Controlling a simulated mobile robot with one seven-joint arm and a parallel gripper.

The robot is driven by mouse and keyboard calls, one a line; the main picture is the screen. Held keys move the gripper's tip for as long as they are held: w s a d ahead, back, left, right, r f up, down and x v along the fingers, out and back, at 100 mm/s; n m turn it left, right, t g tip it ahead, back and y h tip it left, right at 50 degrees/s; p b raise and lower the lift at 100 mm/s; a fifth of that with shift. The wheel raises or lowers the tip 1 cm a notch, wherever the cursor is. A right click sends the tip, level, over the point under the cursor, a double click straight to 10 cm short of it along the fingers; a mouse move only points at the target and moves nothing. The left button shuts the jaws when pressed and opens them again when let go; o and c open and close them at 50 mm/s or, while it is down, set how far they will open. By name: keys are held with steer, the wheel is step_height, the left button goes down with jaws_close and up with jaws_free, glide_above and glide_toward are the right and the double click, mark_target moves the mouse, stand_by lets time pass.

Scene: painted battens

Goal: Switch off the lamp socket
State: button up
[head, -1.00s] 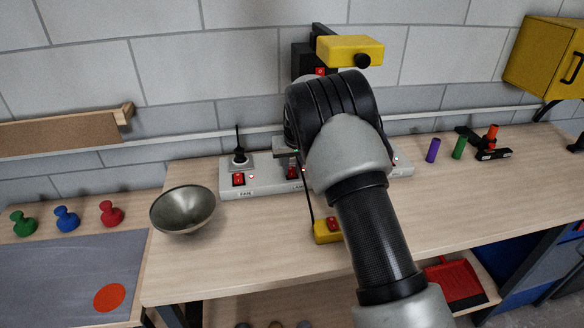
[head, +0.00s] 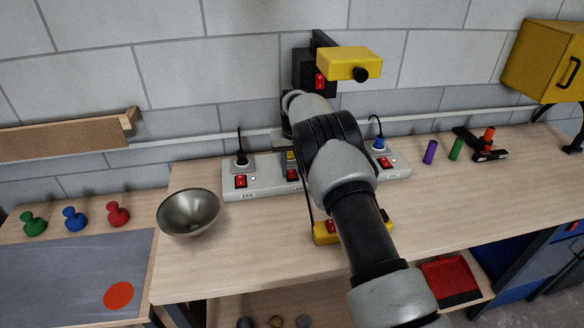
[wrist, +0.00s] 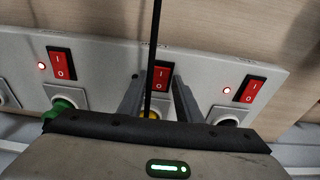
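The pale power strip (head: 262,190) lies along the back of the bench with several red rocker switches. The lamp switch (head: 292,175) is the red rocker beside the FAN switch (head: 240,181); a yellow plug (head: 290,156) sits behind it. The strip's label there is mostly covered by my arm. In the wrist view the lamp switch (wrist: 161,78) lies just beyond my gripper (wrist: 158,88), whose two fingers stand apart on either side of the yellow plug (wrist: 148,114). I cannot tell whether they touch anything. Its rocker position and indicator are unclear.
A black cord (wrist: 154,45) runs between the fingers. A green plug (wrist: 62,107) and lit switches flank the lamp socket. A metal bowl (head: 188,212) stands front left. A yellow box with a red switch (head: 326,232) lies in front; another yellow box (head: 349,64) projects above.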

steer(key=shift+o, duration=0.7)
step_height(320, 180, up, 17)
steer(key=s, duration=0.2)
steer(key=shift+s+d+r+b, duration=0.15)
steer(key=shift+d+b, duration=0.1)
steer(key=shift+b, duration=0.05)
